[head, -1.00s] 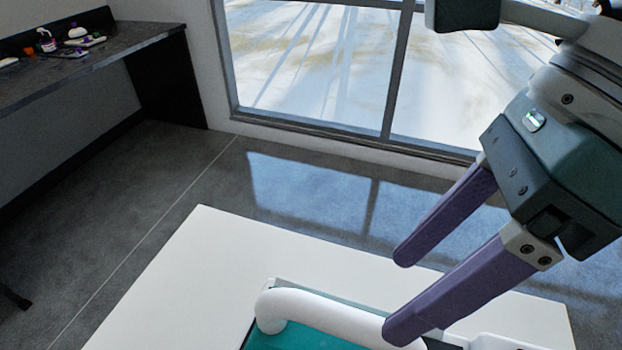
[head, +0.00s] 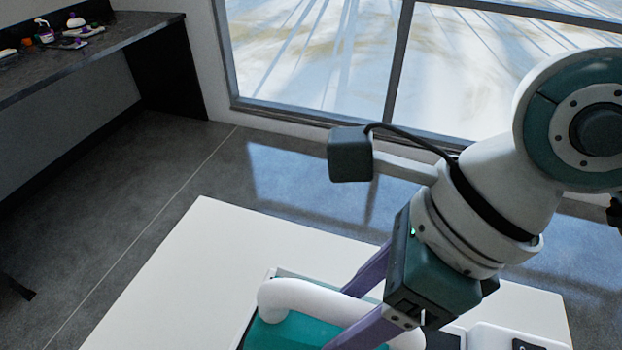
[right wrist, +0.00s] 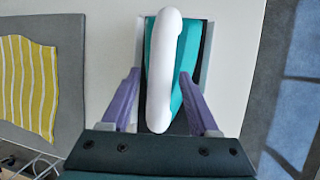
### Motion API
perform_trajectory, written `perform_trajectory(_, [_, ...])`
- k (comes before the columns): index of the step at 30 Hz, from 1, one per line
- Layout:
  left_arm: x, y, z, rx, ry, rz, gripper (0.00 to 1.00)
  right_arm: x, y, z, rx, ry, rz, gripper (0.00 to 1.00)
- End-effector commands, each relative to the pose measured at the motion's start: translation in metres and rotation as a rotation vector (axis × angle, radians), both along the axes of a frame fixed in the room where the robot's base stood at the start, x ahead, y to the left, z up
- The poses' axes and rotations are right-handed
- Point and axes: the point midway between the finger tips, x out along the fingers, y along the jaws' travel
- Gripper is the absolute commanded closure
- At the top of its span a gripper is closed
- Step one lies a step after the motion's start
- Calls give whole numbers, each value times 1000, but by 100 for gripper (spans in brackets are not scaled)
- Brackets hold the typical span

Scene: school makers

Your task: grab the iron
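The iron (head: 285,332) has a teal body and a thick white handle (head: 300,295). It stands near the bottom of the head view on a white table, and also shows in the right wrist view (right wrist: 160,70). My right gripper (head: 340,318) has its two purple fingers open and lowered over the iron. In the right wrist view the fingers (right wrist: 158,76) lie on either side of the handle, with gaps visible. The right arm and gripper hide part of the iron in the head view. My left gripper is not in view.
The white table (head: 200,270) is bare left of the iron. A yellow striped cloth (right wrist: 30,75) lies on a grey mat (right wrist: 70,120) in the right wrist view. A white device (head: 545,315) stands at the lower right. A counter (head: 130,32) with small items is far left.

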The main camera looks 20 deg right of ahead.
Motion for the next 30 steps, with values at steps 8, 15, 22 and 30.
perform_trajectory(8, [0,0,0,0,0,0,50,0,0,0,0,0,0,71])
perform_trajectory(15, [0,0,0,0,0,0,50,0,0,0,0,0,0,98])
perform_trajectory(22, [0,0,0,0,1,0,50,0,0,1,0,0,-1,100])
perform_trajectory(30, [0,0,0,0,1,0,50,0,0,1,1,0,-1,100])
